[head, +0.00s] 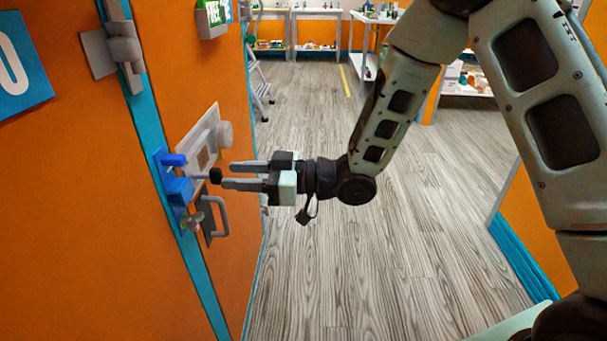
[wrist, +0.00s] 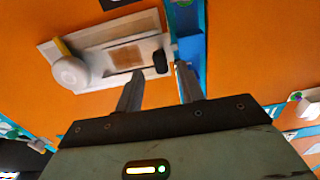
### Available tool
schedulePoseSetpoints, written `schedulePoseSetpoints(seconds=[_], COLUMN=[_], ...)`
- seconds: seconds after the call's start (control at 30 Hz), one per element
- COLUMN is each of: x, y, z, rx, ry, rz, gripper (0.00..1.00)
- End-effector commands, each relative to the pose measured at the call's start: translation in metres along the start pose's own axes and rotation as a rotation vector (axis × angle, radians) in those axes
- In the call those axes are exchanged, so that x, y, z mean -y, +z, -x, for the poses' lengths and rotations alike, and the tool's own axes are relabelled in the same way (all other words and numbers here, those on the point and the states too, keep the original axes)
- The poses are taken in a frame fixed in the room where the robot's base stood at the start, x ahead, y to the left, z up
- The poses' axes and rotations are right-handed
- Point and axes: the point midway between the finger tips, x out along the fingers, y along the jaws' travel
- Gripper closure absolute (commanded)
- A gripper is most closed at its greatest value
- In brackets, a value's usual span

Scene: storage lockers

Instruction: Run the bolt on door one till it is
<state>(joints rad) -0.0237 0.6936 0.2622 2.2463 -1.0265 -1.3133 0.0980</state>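The bolt sits on an orange door face beside a blue upright strip. Its black knob (head: 215,175) sticks out toward my gripper, with a blue bracket (head: 178,189) to its left. In the wrist view the black knob (wrist: 160,62) lies just ahead of the gap between my fingertips, beside a blue part (wrist: 188,40). My gripper (head: 228,176) is open, its two fingers pointing at the knob. It looks empty; whether a finger touches the knob I cannot tell. The bolt's rod is mostly hidden, and no door number can be read whole.
A grey pull handle (head: 220,216) is below. Open wooden floor (head: 340,270) lies right of the door.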

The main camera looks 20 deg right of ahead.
Motion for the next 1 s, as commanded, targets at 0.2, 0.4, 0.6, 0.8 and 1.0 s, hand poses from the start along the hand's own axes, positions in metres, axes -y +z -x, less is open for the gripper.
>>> schedulePoseSetpoints(seconds=[0.2,0.4,0.6,0.8,1.0], x=[-0.001,0.000,0.000,0.001,0.001], y=[-0.001,-0.001,0.000,0.000,0.000], z=[0.055,0.096,0.119,0.125,0.125], rx=[0.002,0.000,0.000,0.000,0.000], ry=[0.005,0.003,0.001,-0.002,-0.002], rz=[-0.001,-0.001,0.000,0.000,0.000], gripper=[0.62,0.62,0.62,0.62,0.62])
